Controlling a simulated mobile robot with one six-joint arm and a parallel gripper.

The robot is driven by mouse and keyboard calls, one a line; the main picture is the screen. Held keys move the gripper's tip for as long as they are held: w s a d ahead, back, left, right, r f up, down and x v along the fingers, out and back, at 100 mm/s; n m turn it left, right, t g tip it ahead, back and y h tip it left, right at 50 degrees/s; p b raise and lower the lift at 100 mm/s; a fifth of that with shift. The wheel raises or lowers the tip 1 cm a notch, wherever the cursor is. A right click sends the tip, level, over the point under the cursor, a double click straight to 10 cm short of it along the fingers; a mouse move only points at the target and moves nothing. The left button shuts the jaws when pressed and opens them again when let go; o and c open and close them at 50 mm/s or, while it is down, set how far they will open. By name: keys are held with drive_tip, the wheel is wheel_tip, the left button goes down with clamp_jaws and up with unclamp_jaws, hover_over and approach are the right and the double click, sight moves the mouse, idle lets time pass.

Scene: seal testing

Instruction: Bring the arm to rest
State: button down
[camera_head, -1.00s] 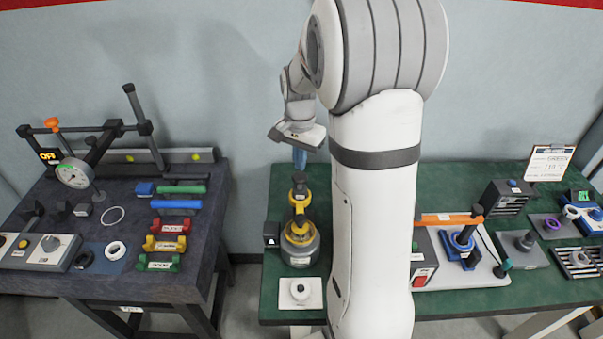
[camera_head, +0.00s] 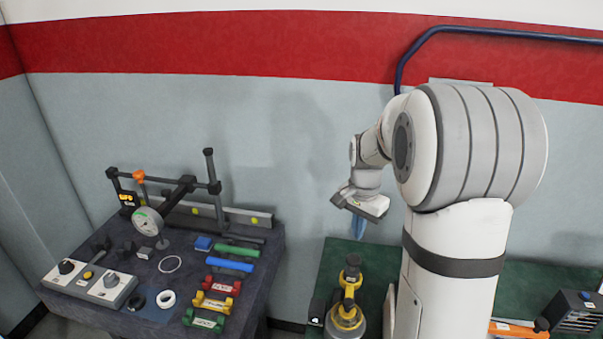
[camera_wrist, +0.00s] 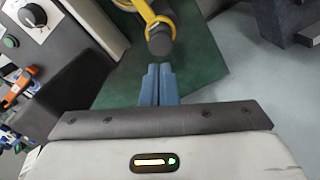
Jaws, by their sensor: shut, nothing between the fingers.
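My gripper (camera_head: 358,228) hangs from my bent white arm, pointing down above the left end of the green table (camera_head: 333,262). In the wrist view, my gripper's two blue fingers (camera_wrist: 159,72) lie together with nothing between them. The yellow-and-black device (camera_head: 347,308) stands on the green table below the gripper, apart from it. Its yellow handle and dark knob also show at the top of the wrist view (camera_wrist: 159,40), just beyond the fingertips in the picture.
A dark table (camera_head: 262,286) at left holds a dial gauge (camera_head: 147,221) on a stand, colored blocks, rings and a control box. Bare floor separates the two tables. A wall (camera_head: 290,140) stands behind. My arm hides part of the green table.

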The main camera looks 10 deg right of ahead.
drive_tip(key=s+a+r+n+t, duration=0.1)
drive_tip(key=s+a+n, duration=0.2)
drive_tip(key=s, duration=0.4)
drive_tip(key=s+a+r+n+t+b, duration=0.1)
drive_tip(key=s+a+r+n, duration=0.1)
drive_tip(key=s, duration=0.5)
drive_tip(key=s+a+r+n+t, duration=0.1)
drive_tip(key=s+a+r+n, duration=0.1)
drive_tip(key=s+a+n, duration=0.2)
drive_tip(key=s+n, duration=0.1)
drive_tip(key=s, duration=0.2)
drive_tip(key=shift+a+r+n, duration=0.25)
drive_tip(key=shift+a+n, duration=0.15)
drive_tip(key=c, duration=2.1)
unclamp_jaws()
drive_tip(key=shift+c, duration=0.2)
